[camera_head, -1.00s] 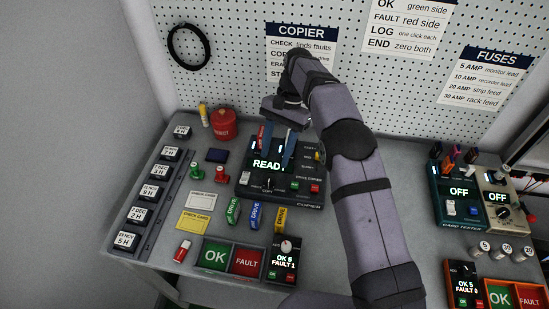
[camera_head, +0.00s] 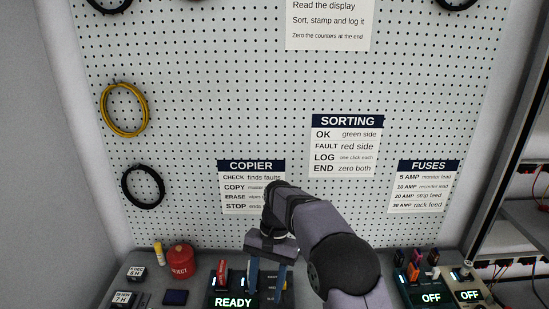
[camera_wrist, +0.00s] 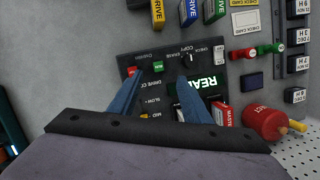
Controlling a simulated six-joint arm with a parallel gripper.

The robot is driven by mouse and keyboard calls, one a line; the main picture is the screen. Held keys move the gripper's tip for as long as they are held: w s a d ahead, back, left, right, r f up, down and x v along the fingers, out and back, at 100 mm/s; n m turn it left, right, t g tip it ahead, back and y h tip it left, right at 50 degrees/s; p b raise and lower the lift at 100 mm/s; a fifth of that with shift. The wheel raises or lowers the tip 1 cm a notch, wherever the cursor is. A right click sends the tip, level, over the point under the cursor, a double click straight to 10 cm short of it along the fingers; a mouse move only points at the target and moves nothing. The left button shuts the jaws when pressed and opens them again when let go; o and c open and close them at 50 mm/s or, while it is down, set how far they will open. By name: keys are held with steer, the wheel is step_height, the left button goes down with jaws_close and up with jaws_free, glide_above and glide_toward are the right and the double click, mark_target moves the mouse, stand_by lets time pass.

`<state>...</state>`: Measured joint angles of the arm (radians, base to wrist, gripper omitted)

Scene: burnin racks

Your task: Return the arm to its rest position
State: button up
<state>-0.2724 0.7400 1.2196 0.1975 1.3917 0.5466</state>
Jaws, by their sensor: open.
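My gripper (camera_head: 267,272) hangs over the copier at the bottom middle of the head view, with its two blue fingers apart and nothing between them. In the wrist view the fingers (camera_wrist: 158,98) stand open above the copier (camera_wrist: 130,62). The copier's display (camera_head: 233,302) reads READY. A red drive (camera_head: 222,272) stands upright at the copier's back, left of the fingers. My arm rises from the lower right of the head view and covers part of the bench.
A red reject can (camera_head: 181,261) and a yellow marker (camera_head: 158,253) stand left of the copier. The card tester display (camera_head: 431,298) reads OFF at right. The pegboard (camera_head: 240,110) behind carries signs, a yellow cable coil (camera_head: 125,109) and a black coil (camera_head: 143,186).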

steer(key=s+d+f+n+t, duration=0.1)
steer(key=s+d+n, duration=0.1)
steer(key=s+d, duration=0.6)
steer(key=s+d+f+n+t+h, duration=0.1)
steer(key=s+d+f, duration=0.1)
steer(key=s+d, duration=0.7)
steer(key=s, duration=0.5)
steer(key=shift+d+n+t+h, duration=0.2)
steer(key=shift+n+t+h, duration=0.1)
steer(key=shift+n+t, duration=0.1)
